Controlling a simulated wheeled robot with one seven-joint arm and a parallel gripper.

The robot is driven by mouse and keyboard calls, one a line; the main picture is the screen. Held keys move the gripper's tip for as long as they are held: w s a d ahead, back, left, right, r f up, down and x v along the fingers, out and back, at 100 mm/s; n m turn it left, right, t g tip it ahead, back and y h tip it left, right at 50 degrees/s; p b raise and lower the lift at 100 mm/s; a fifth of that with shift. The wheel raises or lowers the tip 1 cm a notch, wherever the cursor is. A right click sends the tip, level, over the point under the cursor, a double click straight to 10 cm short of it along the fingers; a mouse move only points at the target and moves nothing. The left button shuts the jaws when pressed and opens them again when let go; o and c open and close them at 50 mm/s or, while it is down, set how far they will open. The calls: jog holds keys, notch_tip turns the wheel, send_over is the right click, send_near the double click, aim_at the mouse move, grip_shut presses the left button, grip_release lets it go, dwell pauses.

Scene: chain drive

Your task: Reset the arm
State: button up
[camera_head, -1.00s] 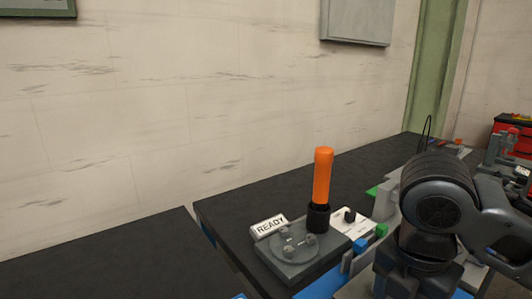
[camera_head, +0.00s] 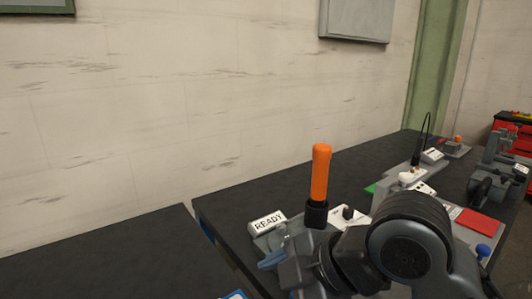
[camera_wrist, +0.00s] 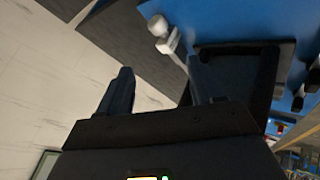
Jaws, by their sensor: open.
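My gripper (camera_head: 272,258) is in front of the grey fixture below the READY sign in the head view, and my arm covers much of that fixture. In the wrist view my gripper (camera_wrist: 160,85) shows two dark fingers spread apart with nothing between them. My dark arm link (camera_head: 410,245) fills the lower right of the head view.
An orange-handled tool (camera_head: 320,172) stands upright in a black collar close to my gripper. The READY sign (camera_head: 268,222) is beside it. A red pad (camera_head: 480,223) and more fixtures lie to the right.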

jog(key=a+r+m+t+y, duration=0.2)
jog(key=a+m+t+y, duration=0.1)
jog(key=a+m+y, duration=0.15)
jog(key=s+d+f+m+t+h, duration=0.2)
jog(key=s+d+f+m+h, duration=0.1)
jog(key=s+d+f+m, duration=0.1)
jog(key=s+d+f+m+t+h, duration=0.3)
jog(key=s+d+m, duration=0.2)
jog(key=s+m, duration=0.2)
jog(key=s+d+f+m+t+h, duration=0.2)
jog(key=s+d+f+m+h, duration=0.1)
jog(key=s+m, duration=0.3)
jog(key=shift+s+d+f+m+t, duration=0.2)
jog(key=shift+d+f+m+t, duration=0.2)
jog(key=shift+d+f, duration=0.4)
jog(key=s+d+r+h, duration=0.1)
jog(key=s+d, duration=0.4)
jog(key=s, duration=0.3)
jog(key=s+d+h, duration=0.1)
jog(key=s+d, duration=0.4)
jog(key=s, duration=0.3)
jog(key=shift+s+d+r+n+h, duration=0.25)
jog(key=shift+d+r+n+h, duration=0.1)
jog(key=shift+d+n, duration=0.1)
